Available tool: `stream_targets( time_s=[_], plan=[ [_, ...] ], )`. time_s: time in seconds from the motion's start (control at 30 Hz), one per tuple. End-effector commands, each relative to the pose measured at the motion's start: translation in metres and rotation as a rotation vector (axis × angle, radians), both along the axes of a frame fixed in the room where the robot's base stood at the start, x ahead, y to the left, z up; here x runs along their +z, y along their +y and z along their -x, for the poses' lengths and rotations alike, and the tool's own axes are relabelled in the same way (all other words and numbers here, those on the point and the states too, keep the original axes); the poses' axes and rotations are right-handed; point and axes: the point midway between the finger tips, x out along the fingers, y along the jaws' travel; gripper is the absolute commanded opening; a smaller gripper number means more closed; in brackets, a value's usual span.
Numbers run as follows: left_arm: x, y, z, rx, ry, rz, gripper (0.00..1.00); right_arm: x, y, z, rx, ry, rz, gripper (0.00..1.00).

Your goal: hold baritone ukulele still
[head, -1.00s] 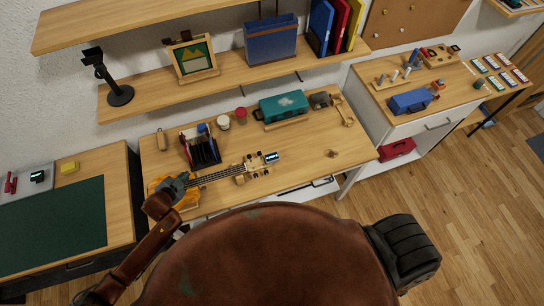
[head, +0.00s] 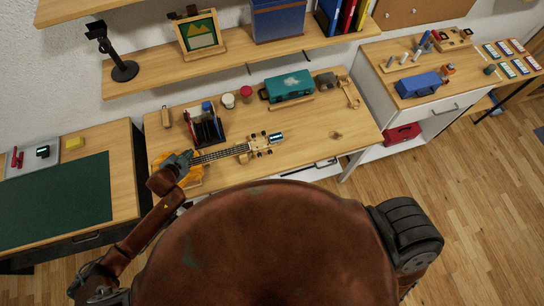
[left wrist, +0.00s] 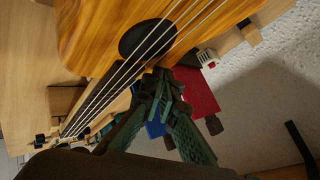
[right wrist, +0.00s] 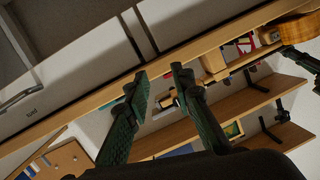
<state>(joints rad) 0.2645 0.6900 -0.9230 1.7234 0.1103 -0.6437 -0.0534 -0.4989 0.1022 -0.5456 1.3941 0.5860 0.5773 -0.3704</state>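The baritone ukulele (head: 226,153) lies on the wooden desk, its orange-brown body at the left and its headstock (head: 262,144) toward the right. My left gripper (head: 184,162) is over the body and hides part of it. In the left wrist view, the ukulele body (left wrist: 95,35) shows its dark sound hole and strings. The left gripper's fingertips (left wrist: 160,80) are close together beside the sound hole; I see nothing between them, and contact with the ukulele is unclear. My right gripper (right wrist: 160,76) is open and empty in front of the desk edge. It is hidden in the head view.
A dark holder (head: 205,130) stands just behind the neck. A red jar (head: 246,92), a white jar (head: 228,100) and a teal case (head: 290,86) are farther back. The desk's right front (head: 325,148) is mostly clear. A shelf (head: 150,85) hangs above.

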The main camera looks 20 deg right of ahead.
Motion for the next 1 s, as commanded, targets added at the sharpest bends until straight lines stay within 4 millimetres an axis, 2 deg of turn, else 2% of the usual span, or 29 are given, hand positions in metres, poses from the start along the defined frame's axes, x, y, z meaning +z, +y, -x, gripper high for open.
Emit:
stream_targets(
  time_s=[0.03, 0.1, 0.2, 0.3, 0.47, 0.8, 1.0],
  plan=[
    [-0.009, 0.004, 0.005, 0.006, 0.016, -0.008, 0.00, 0.024, 0.003, -0.004, -0.034, -0.058, -0.030, 0.22],
    [-0.009, 0.004, 0.005, 0.006, 0.016, -0.008, 0.00, 0.050, 0.005, -0.007, -0.078, -0.116, -0.062, 0.22],
    [-0.009, 0.004, 0.005, 0.006, 0.017, -0.009, 0.00, 0.074, 0.004, -0.009, -0.120, -0.168, -0.091, 0.22],
    [-0.009, 0.004, 0.005, 0.006, 0.017, -0.009, 0.00, 0.084, 0.004, -0.011, -0.141, -0.190, -0.105, 0.22],
    [-0.009, 0.005, 0.005, 0.006, 0.017, -0.009, 0.00, 0.087, 0.003, -0.030, -0.146, -0.197, -0.108, 0.22],
    [-0.009, 0.005, 0.005, 0.007, 0.017, -0.010, 0.00, 0.086, 0.002, -0.095, -0.143, -0.195, -0.106, 0.22],
    [-0.009, 0.005, 0.005, 0.007, 0.017, -0.010, 0.00, 0.086, 0.000, -0.120, -0.144, -0.193, -0.105, 0.22]
  ],
)
